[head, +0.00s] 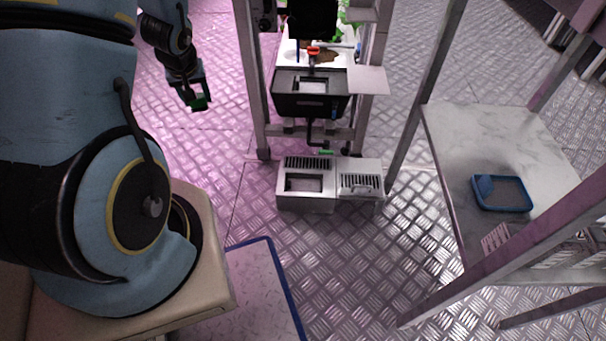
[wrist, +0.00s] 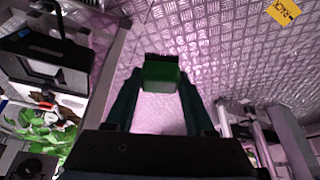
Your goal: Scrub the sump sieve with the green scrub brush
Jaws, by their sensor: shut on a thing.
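The green scrub brush (wrist: 161,74) is between the fingertips of my gripper (wrist: 160,88) in the wrist view, its dark bristles on the far side. In the head view my gripper (head: 194,93) hangs at upper left, over open floor, with the brush (head: 198,104) at its tip. A pale grey sump box (head: 305,204) stands on the floor right of and below the gripper, with slotted vents and a square opening on top. The sump sieve is not clearly identifiable; the opening's contents are too small to tell. The brush is apart from the box.
A metal rack (head: 252,85) holds a black basin (head: 283,102) above the box; the basin shows in the wrist view (wrist: 45,72). A blue-rimmed tray (head: 502,209) lies on the right table (head: 450,140). A yellow sign (wrist: 284,11) lies on the floor. Floor left of the rack is clear.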

